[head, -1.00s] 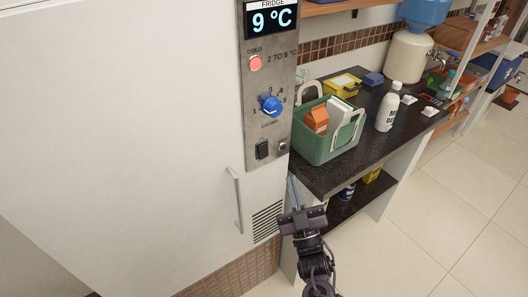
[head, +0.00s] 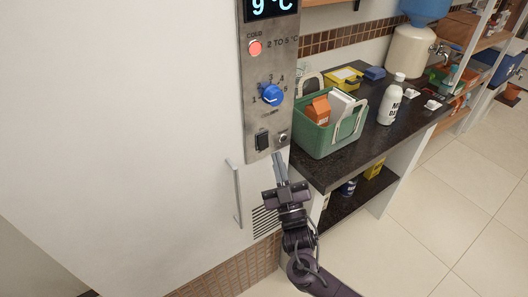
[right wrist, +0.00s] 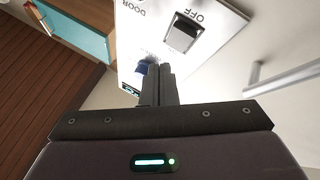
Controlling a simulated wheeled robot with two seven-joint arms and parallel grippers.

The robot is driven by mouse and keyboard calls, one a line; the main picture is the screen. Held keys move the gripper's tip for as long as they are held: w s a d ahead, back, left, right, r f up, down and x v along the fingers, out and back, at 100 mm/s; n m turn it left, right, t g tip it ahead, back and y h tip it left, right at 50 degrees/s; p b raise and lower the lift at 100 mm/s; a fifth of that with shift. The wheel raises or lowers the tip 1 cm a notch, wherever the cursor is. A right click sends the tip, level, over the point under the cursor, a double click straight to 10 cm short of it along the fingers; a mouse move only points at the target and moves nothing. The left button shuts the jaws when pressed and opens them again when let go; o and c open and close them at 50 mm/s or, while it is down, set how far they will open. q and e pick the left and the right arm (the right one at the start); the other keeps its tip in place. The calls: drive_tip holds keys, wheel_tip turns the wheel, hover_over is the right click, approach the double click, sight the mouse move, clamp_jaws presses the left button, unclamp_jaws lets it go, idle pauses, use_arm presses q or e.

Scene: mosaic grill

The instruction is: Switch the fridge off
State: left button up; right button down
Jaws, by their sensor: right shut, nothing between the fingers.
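The fridge's steel control panel (head: 270,70) has a display (head: 271,7) reading 9 °C, a lit red lamp (head: 255,48), a blue knob (head: 271,95) and a dark rocker switch (head: 262,142) low on its left. In the right wrist view the switch (right wrist: 182,34) sits beside the word OFF. My right gripper (head: 279,158) is shut and empty, its fingertips near the panel's lower edge, below and right of the switch. In the wrist view its fingers (right wrist: 158,72) partly cover the blue knob. I cannot tell whether they touch the panel. My left gripper is not in view.
A small round fitting (head: 283,138) is right of the switch. The fridge handle (head: 235,193) stands out left of my gripper. A dark counter (head: 340,172) to the right holds a green crate (head: 325,143) and a white bottle (head: 390,103).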

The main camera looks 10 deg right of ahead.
sight(266, 141)
drive_tip(key=shift+w+a+f+b, duration=0.1)
drive_tip(key=shift+w+a+b, duration=0.2)
drive_tip(key=shift+w, duration=0.3)
drive_tip(key=shift+w+a+f+b, duration=0.15)
drive_tip(key=shift+w+b, duration=0.1)
drive_tip(key=shift+w, duration=0.35)
idle(1.2)
drive_tip(key=shift+w+a+b, duration=0.15)
drive_tip(key=shift+w+b, duration=0.15)
drive_tip(key=shift+w, duration=0.1)
drive_tip(key=shift+w+a, duration=0.1)
drive_tip(key=shift+w, duration=0.2)
idle(0.6)
drive_tip(key=shift+s, duration=0.1)
drive_tip(key=shift+s+d+r, duration=0.1)
drive_tip(key=shift+s+d, duration=0.15)
drive_tip(key=shift+s, duration=0.45)
drive_tip(key=shift+p, duration=0.3)
